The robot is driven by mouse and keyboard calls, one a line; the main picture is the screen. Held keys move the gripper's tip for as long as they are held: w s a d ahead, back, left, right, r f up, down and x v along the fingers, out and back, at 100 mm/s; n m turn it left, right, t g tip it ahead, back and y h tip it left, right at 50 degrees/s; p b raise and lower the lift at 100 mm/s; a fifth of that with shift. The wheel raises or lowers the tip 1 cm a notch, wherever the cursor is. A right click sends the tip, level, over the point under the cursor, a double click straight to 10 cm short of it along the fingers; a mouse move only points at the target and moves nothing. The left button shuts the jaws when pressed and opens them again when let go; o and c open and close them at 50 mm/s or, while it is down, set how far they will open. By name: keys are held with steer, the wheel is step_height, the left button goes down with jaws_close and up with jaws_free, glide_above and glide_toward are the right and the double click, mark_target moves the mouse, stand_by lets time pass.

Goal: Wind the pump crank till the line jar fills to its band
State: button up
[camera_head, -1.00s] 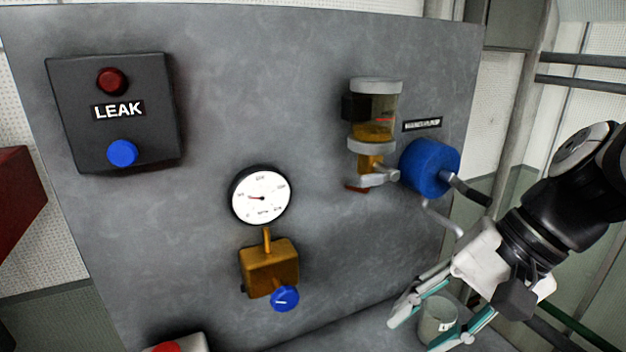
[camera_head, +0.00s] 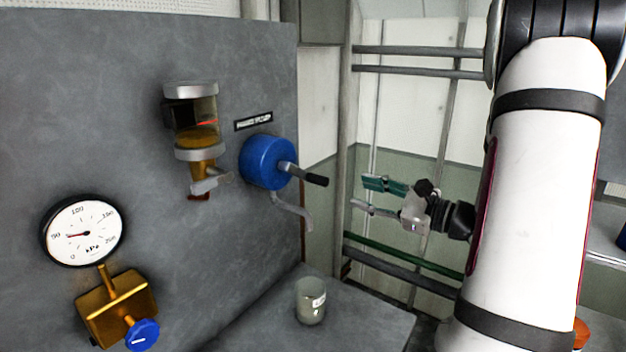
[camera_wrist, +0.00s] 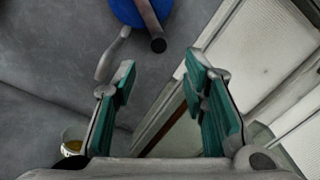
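The pump is a blue drum (camera_head: 267,162) on the grey panel; its crank arm ends in a black handle (camera_head: 316,180) that points right. In the wrist view the handle (camera_wrist: 157,42) lies ahead of my fingertips, apart from them. My gripper (camera_head: 365,195) is open and empty, right of the handle and slightly lower in the head view; its teal-padded fingers also stand apart in the wrist view (camera_wrist: 160,78). The line jar (camera_head: 204,128) is glass with grey caps, left of the pump. Amber liquid fills its lower part, below a red band (camera_head: 207,123).
A cup (camera_head: 311,303) stands on the grey ledge below the pump's bent spout (camera_head: 294,212). A kPa gauge (camera_head: 84,231) and a brass valve block with a blue knob (camera_head: 142,334) are at lower left. Rails (camera_head: 405,258) run behind my gripper.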

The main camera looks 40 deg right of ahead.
mark_target(326, 182)
steer(key=p+x, duration=0.1)
steer(key=x, duration=1.2)
steer(key=shift+c, duration=0.4)
jaws_close()
